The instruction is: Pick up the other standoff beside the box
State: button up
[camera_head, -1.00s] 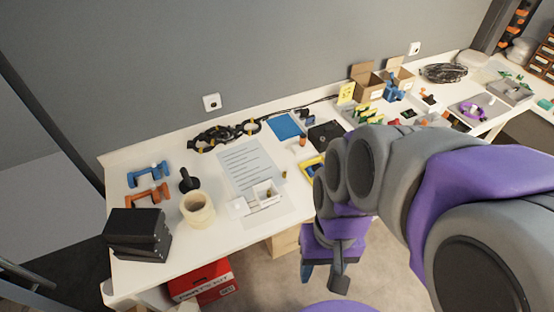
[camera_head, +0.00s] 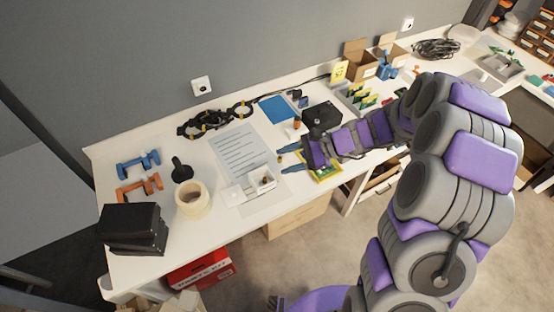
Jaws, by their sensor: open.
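A small white open box (camera_head: 262,188) stands on the table at the lower right corner of a printed sheet. A small brass-coloured piece (camera_head: 265,180), likely a standoff, shows inside it. Another small brass standoff (camera_head: 280,159) stands on the table just right of and behind the box. My gripper (camera_head: 281,160) is open and low over the table, pointing left, with its two blue fingers apart. The standoff appears near or between the fingertips. I cannot tell whether they touch it.
A white lid (camera_head: 232,194) lies left of the box, and a tape roll (camera_head: 193,199) stands farther left. A yellow-framed item (camera_head: 325,170) lies under my wrist. A black box (camera_head: 321,118) and a brownish cup-like item (camera_head: 297,122) stand behind my gripper.

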jog(key=w+d+f+m+t, duration=0.2)
jog(key=w+d+f+m, duration=0.1)
jog(key=f, duration=0.3)
jog(key=w+d+f+m+t, duration=0.2)
jog(key=w+d+f+m, duration=0.1)
jog(key=f, duration=0.4)
jog(key=w+d+f+m+t, duration=0.2)
jog(key=w+d+f+m, duration=0.1)
jog(key=w+f+m, duration=0.2)
jog(key=shift+w+d+f+t, duration=0.25)
jog(key=shift+w+f+t, duration=0.15)
jog(key=shift+w+f, duration=0.6)
jog(key=shift+w+a+f, duration=0.1)
jog(key=shift+a+f, duration=0.05)
jog(key=shift+f, duration=0.05)
jog(key=b, duration=0.2)
send_near(279, 157)
jog(key=x, duration=0.5)
jog(key=shift+f, duration=0.2)
jog(key=x, duration=0.4)
jog(key=shift+w+a+f+b, duration=0.1)
jog(key=shift+w+f+b, duration=0.1)
jog(key=shift+b, duration=0.1)
jog(key=shift+w+a, duration=0.15)
jog(key=shift+a, duration=0.4)
jog(key=shift+d, duration=0.25)
jog(key=c, duration=0.6)
jog(key=shift+a, duration=0.1)
grip_shut()
